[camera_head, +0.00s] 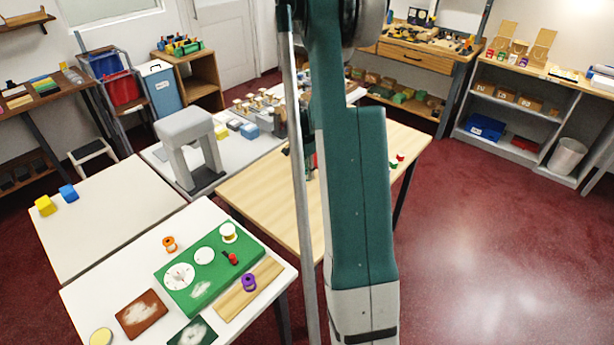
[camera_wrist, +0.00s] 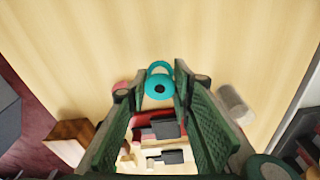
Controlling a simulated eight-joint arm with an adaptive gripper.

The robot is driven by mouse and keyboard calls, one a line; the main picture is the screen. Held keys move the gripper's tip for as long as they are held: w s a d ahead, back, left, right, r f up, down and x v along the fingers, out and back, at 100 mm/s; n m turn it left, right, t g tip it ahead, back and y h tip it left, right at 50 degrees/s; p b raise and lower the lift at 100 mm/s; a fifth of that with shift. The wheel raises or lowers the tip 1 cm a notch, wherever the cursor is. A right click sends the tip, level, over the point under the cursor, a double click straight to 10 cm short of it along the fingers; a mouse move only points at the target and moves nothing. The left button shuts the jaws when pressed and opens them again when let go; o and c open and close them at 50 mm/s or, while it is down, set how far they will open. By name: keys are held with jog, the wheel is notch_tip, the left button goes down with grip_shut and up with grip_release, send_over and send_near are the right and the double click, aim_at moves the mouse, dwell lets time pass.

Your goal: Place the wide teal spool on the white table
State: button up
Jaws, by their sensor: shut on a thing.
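The teal spool (camera_wrist: 159,87) is between my fingertips in the wrist view, its round end with a dark hole facing the camera. My gripper (camera_wrist: 160,84) is shut on it, with one green pad on each side. Pale wood fills the view around it; I cannot tell whether the spool touches it. In the head view my arm hides the spool and most of the gripper. The white table (camera_head: 85,295) stands at the lower left, carrying a green board (camera_head: 205,290), an orange spool (camera_head: 169,244) and a purple spool (camera_head: 249,283).
The light wooden table (camera_head: 260,195) is under my arm, with small red and green pieces (camera_head: 396,161) on it. A pale table (camera_head: 110,215) with yellow and blue blocks is at left. A grey arch (camera_head: 186,140) stands behind. The white table's near left part has bare room.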

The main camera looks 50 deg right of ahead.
aim_at(168, 227)
notch_tip(168, 227, up, 8)
jog(key=shift+f+p, duration=0.15)
jog(key=shift+p, duration=0.25)
dwell(0.8)
jog(key=w+a+n, duration=0.4)
jog(key=w+a, duration=0.2)
jog(key=a, duration=0.6)
jog(key=w+a+f+n, duration=0.1)
jog(key=w+a+n, duration=0.4)
jog(key=a, duration=0.8)
jog(key=w+a+n+t, duration=0.1)
jog(key=w+a+n, duration=0.4)
jog(key=a, duration=0.7)
jog(key=shift+w+a+f+y, duration=0.2)
jog(key=shift+w, duration=0.3)
jog(key=shift+w+a+f+y, duration=0.15)
jog(key=shift+w+f+y, duration=0.05)
jog(key=shift+w, duration=0.3)
jog(key=a+n, duration=0.2)
jog(key=a, duration=0.3)
jog(key=w+a+n, duration=0.1)
jog(key=a+n, duration=0.1)
jog(key=a, duration=0.3)
jog(key=a+n, duration=0.2)
jog(key=a, duration=0.3)
jog(key=shift+w+a+f+t+y, duration=0.15)
jog(key=shift+a+f+t+y, duration=0.1)
jog(key=shift+f+t+y, duration=0.05)
jog(key=shift+a, duration=0.4)
